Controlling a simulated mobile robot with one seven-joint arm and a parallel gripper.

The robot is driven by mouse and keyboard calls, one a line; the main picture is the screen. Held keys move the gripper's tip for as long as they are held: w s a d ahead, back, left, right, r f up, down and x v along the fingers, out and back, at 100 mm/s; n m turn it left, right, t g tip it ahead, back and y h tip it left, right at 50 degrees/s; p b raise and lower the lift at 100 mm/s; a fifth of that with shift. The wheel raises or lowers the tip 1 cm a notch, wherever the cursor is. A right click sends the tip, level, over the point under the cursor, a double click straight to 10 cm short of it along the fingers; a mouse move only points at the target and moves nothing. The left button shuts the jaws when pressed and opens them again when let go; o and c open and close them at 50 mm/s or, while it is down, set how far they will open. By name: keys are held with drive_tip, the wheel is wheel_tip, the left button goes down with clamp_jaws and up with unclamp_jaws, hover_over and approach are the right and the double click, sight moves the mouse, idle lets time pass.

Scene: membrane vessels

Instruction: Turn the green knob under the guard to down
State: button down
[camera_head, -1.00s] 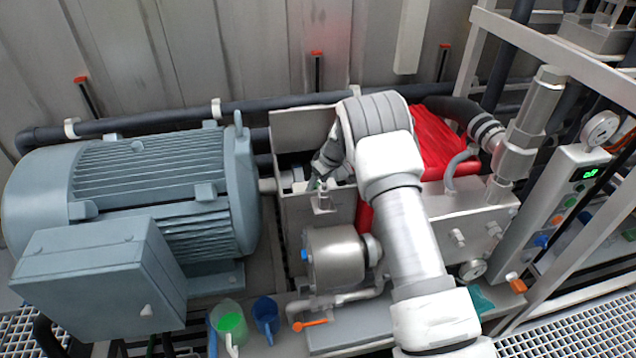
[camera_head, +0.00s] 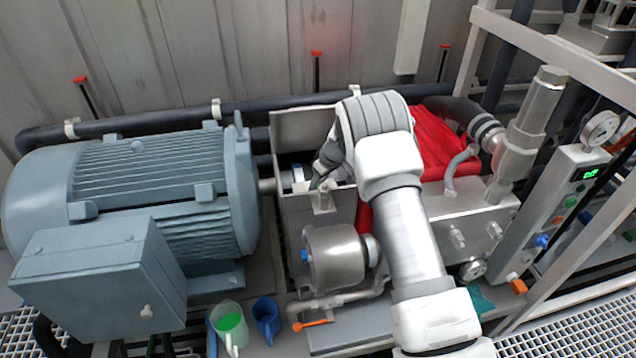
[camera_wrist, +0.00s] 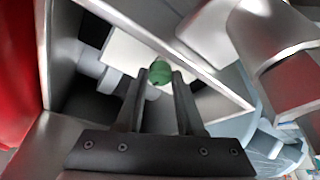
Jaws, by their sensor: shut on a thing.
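The green knob (camera_wrist: 160,72) shows in the wrist view between the tips of my gripper (camera_wrist: 161,84). The two dark fingers are closed against its sides, and its top stays visible. In the head view my gripper (camera_head: 322,180) is at the open metal guard box (camera_head: 303,122), mostly hidden behind my wrist. The knob's pointing direction is hard to tell. The inside of the guard is partly hidden by my arm.
A large grey-blue motor (camera_head: 150,190) stands left of the guard. A steel cylinder (camera_head: 335,258) sits just below it. A red cover (camera_head: 440,140) lies behind my arm. A green-filled jug (camera_head: 230,322) and a blue cup (camera_head: 266,315) stand in front.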

drive_tip(key=m+h, duration=0.1)
drive_tip(key=m, duration=0.2)
drive_tip(key=m+t+h, duration=0.1)
drive_tip(key=m, duration=0.1)
drive_tip(key=shift+s+a+m, duration=0.1)
drive_tip(key=shift+a+m, duration=0.05)
drive_tip(key=shift+m, duration=0.25)
drive_tip(key=m+h, duration=0.1)
drive_tip(key=m, duration=0.2)
drive_tip(key=shift+a+m, duration=0.15)
drive_tip(key=shift+m, duration=0.25)
drive_tip(key=m+h, duration=0.1)
drive_tip(key=m, duration=0.1)
drive_tip(key=shift+m, duration=0.3)
drive_tip(key=m+h+b, duration=0.1)
drive_tip(key=m, duration=0.1)
drive_tip(key=m+g+h+b, duration=0.1)
drive_tip(key=m, duration=0.2)
drive_tip(key=shift+a+f+m+b, duration=0.15)
drive_tip(key=shift+m+b, duration=0.15)
drive_tip(key=shift+b, duration=0.05)
drive_tip(key=m, duration=0.2)
drive_tip(key=m+g+b, duration=0.1)
drive_tip(key=m, duration=0.1)
drive_tip(key=m+g+h+b, duration=0.1)
drive_tip(key=shift+w+a+m, duration=0.1)
drive_tip(key=shift+w+m, duration=0.15)
drive_tip(key=shift+m, duration=0.15)
drive_tip(key=shift+b, duration=0.3)
